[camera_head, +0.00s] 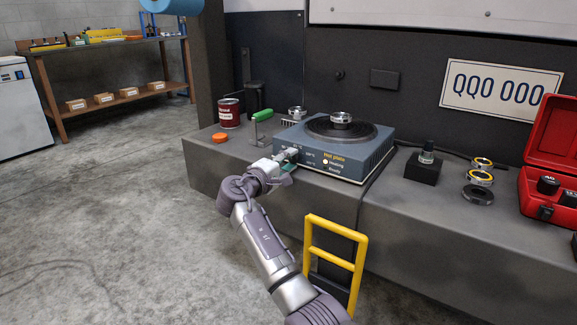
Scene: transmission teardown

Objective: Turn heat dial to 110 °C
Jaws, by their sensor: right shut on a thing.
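The blue-grey hot plate (352,168) stands on the grey bench, with a dark round top plate and a metal ring (340,118) on it. Its front panel reads "Hot plate", with "Heating" and "Ready" labels. A pale dot shows beside "Heating". My right gripper (287,157) is at the left part of this panel, shut on the heat dial. The fingers cover the dial, so its pointer and setting cannot be read. Small temperature marks beside it are too small to read surely. My left gripper is not in view.
A red can (229,112), an orange cap (220,137) and a green-handled tool (262,115) are left of the hot plate. A black block (423,170), several rings and a red case (551,150) are to the right. A yellow frame (335,255) stands before the bench.

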